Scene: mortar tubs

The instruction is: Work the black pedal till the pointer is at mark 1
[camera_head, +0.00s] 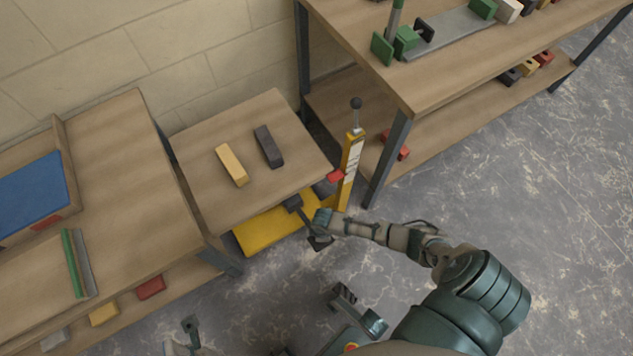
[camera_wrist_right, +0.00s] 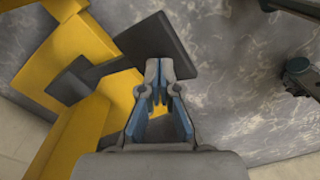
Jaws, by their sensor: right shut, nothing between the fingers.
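The black pedal (camera_head: 292,202) juts from the yellow base (camera_head: 268,232) of a low wooden-topped lift. In the right wrist view its dark plate (camera_wrist_right: 184,52) lies just past my fingertips; I cannot tell whether they touch. My right gripper (camera_head: 319,226) is beside the pedal. In the wrist view its fingers (camera_wrist_right: 158,82) are shut and empty. A red pointer (camera_head: 335,176) is at the lower part of the yellow post (camera_head: 350,165) with a white scale. The marks are too small to read.
A yellow block (camera_head: 231,165) and a dark block (camera_head: 268,146) lie on the lift top (camera_head: 200,150). A bench (camera_head: 120,180) with a blue-bottomed tray stands left, a two-level bench (camera_head: 420,75) right. A black-knobbed lever (camera_head: 356,104) tops the post. Floor at right is clear.

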